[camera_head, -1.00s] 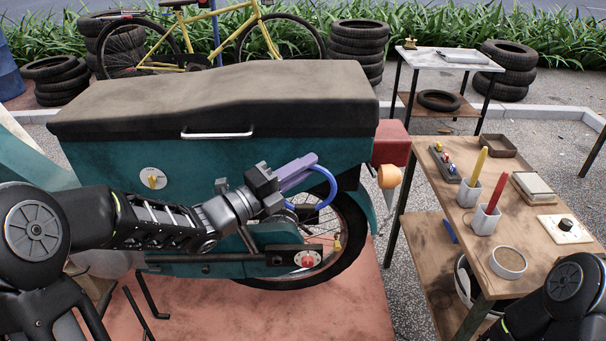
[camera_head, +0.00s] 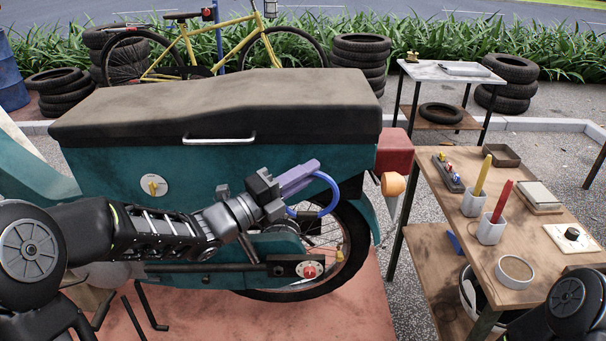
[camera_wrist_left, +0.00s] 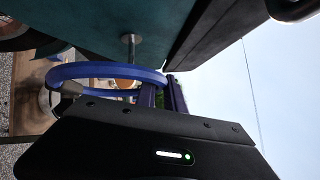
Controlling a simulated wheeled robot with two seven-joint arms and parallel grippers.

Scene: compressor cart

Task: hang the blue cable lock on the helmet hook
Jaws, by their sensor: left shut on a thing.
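The blue cable lock (camera_head: 333,190) shows as a loop at the end of my left gripper (camera_head: 298,176), beside the teal scooter body and in front of the rear wheel. The gripper is shut on the lock and its purple fingers point up and right. In the left wrist view, the blue loop (camera_wrist_left: 85,70) curves out from the fingers (camera_wrist_left: 162,95). A metal peg with a round flange, apparently the helmet hook (camera_wrist_left: 131,45), sticks out from the teal panel close to the loop. I cannot tell whether they touch. The hook is not discernible in the head view. My right gripper is out of view.
The scooter's dark seat (camera_head: 225,105) with a chrome handle lies above the gripper. An orange lamp (camera_head: 393,183) juts out at the rear. A wooden table (camera_head: 455,220) with cups and a tape roll (camera_head: 514,271) stands to the right. A gravel gap separates them.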

